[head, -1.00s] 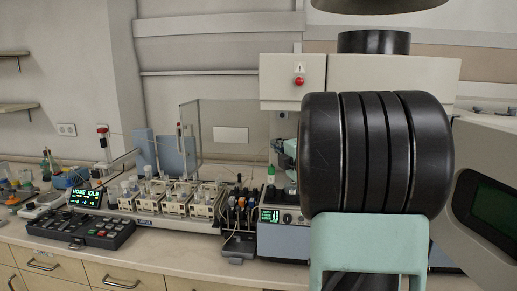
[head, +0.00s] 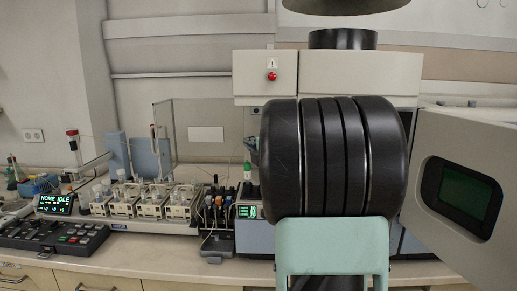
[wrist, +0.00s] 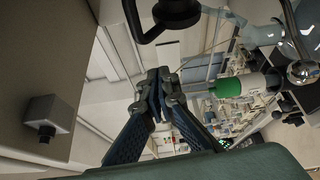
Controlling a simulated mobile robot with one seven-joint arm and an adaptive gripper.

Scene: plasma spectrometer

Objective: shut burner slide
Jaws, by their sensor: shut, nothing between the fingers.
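The plasma spectrometer (head: 345,75) stands behind my arm in the head view, with a red button on its upper left. Its windowed door (head: 450,190) stands open at the right. My arm hides most of the instrument's front and my gripper in that view. In the wrist view my gripper (wrist: 160,88) is shut and empty, with its fingertips together. A dark curved part (wrist: 165,15) is just beyond the tips at the top, and a shiny metal ball (wrist: 303,72) is at the right edge. I cannot tell which part is the burner slide.
A beige panel with a grey block (wrist: 45,115) fills the left. In the head view, a sampler with white racks (head: 140,200) and a black keypad (head: 45,238) occupy the bench's left.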

